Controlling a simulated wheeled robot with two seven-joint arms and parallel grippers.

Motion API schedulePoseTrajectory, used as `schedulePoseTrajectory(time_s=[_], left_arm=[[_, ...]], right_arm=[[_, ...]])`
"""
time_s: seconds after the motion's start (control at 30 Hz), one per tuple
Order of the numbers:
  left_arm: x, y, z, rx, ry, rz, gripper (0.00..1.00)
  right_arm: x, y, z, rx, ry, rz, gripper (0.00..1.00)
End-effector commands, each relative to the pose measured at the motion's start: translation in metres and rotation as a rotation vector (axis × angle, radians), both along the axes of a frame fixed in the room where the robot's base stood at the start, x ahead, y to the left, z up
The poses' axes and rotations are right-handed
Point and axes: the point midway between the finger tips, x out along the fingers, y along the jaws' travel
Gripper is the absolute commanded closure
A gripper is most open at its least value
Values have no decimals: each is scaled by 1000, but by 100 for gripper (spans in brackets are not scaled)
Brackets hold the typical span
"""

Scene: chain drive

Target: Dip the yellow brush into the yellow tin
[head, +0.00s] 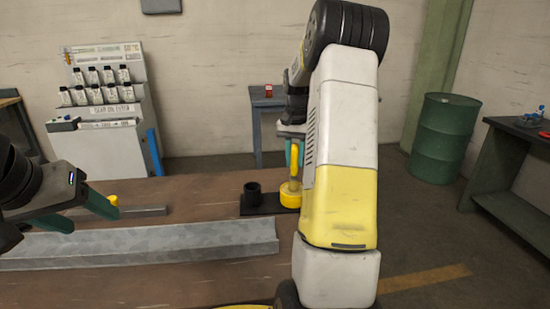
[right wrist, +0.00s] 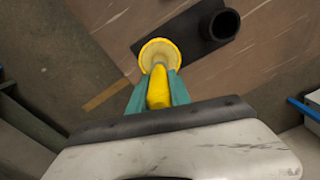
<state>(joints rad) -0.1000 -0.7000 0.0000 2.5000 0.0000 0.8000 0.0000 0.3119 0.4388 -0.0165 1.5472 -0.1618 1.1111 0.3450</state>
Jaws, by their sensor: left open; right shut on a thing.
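My right gripper (head: 295,163) is shut on the yellow brush (head: 294,158), which points down, roughly upright. The brush also shows between the green fingers in the right wrist view (right wrist: 158,88). The yellow tin (head: 290,196) stands on a black plate, directly below the brush. In the right wrist view the brush's far end overlaps the mouth of the tin (right wrist: 153,50); I cannot tell how far inside it is. My left gripper (head: 95,221) is open and empty at the left, over the table, away from the tin.
A black cup (head: 253,192) stands on the black plate (head: 268,206), left of the tin. A long grey metal channel (head: 150,243) lies across the table in front. A small yellow piece (head: 113,200) is beside my left gripper. Brown tabletop (head: 200,290) is bare at the front.

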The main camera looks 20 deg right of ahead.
Motion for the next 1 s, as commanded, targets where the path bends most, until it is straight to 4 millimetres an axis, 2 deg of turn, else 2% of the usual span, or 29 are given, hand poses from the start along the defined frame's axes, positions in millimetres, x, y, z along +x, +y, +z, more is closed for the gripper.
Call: schedulePoseTrajectory(time_s=[0.7, 1.0], left_arm=[[0, 0, 0, 0, 0, 0, 39], [0, 0, 0, 0, 0, 0, 39]], right_arm=[[1, 0, 59, -1, -5, 0, 100], [1, 0, 69, 0, -4, 0, 100]])
